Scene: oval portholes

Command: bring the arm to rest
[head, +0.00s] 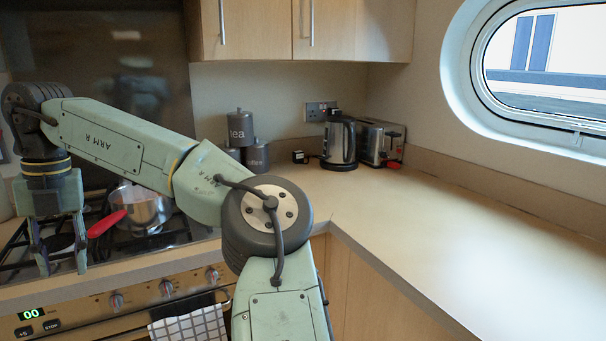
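My arm reaches up from the bottom of the head view, bends at a dark round elbow joint, and extends left over the stove. My gripper (62,262) hangs at the far left, pointing down. Its two fingers are spread apart with nothing visible between them. It is to the left of a steel pan (143,208) with a red handle (106,223). I cannot tell the gap between the fingertips and the hob.
The pan sits on the gas hob. An oven front (140,305) with knobs and a checked towel (190,326) is below. A kettle (339,143), toaster (378,143) and tea canister (239,129) stand at the back. The right worktop (450,225) is clear.

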